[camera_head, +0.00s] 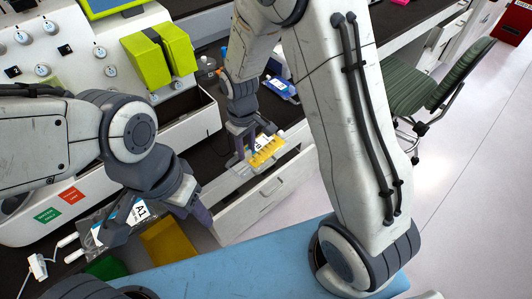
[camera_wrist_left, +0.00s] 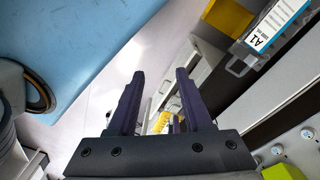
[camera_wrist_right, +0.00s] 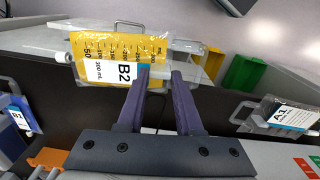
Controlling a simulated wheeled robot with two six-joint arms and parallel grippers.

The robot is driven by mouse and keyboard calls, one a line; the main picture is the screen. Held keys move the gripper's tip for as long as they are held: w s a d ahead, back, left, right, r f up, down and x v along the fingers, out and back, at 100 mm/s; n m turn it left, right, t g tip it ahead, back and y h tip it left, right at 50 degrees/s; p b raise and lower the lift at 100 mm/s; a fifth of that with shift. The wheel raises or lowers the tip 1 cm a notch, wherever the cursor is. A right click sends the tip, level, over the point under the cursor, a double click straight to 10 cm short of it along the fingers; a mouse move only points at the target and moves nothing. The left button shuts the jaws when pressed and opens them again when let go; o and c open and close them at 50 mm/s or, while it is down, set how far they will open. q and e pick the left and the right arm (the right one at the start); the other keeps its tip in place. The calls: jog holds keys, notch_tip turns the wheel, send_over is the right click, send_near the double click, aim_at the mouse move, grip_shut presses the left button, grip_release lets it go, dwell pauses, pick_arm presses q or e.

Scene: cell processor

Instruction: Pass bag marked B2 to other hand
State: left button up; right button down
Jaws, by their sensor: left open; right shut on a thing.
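The bag marked B2 (camera_wrist_right: 122,62) is clear with yellow contents and a white label. My left gripper (camera_wrist_left: 158,78) is open and empty. In the head view it is lower left of the bag (camera_head: 165,215), apart from it. In the left wrist view, a yellow part of the bag (camera_wrist_left: 160,122) shows beyond the fingers.
A bag marked A1 (camera_head: 128,218) lies near my left gripper, beside a yellow bin (camera_head: 168,243) and a green bin (camera_head: 106,268). A bag marked B1 (camera_wrist_right: 18,118) lies on the dark counter. A green chair (camera_head: 425,85) stands at right.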

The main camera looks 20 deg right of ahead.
jog(key=a+r+n, duration=0.1)
jog(key=a, duration=0.1)
jog(key=w+a+r+n, duration=0.1)
jog(key=a+r, duration=0.1)
jog(key=shift+w+a+n, duration=0.1)
jog(key=shift+w+n, duration=0.05)
jog(key=shift+n, duration=0.25)
pick_arm(q)
jog(key=shift+o, duration=0.3)
pick_arm(e)
jog(key=shift+a+r, duration=0.15)
jog(key=shift+a, duration=0.05)
pick_arm(q)
jog(key=w+d+m+t+h, duration=0.1)
jog(key=w+d+h, duration=0.15)
jog(key=d, duration=0.45)
jog(key=w+d+m+t+h, duration=0.1)
jog(key=w+d+m+h, duration=0.15)
jog(key=d, duration=0.55)
jog(key=w+a+f+t+y, duration=0.2)
jog(key=w+f, duration=0.3)
jog(key=f, duration=0.2)
jog(key=w+a+f+t+y, duration=0.2)
jog(key=w+a+f+y, duration=0.1)
jog(key=w+f, duration=0.3)
jog(key=shift+a+f, duration=0.25)
jog(key=shift+f, duration=0.5)
pick_arm(e)
jog(key=shift+a+r, duration=0.15)
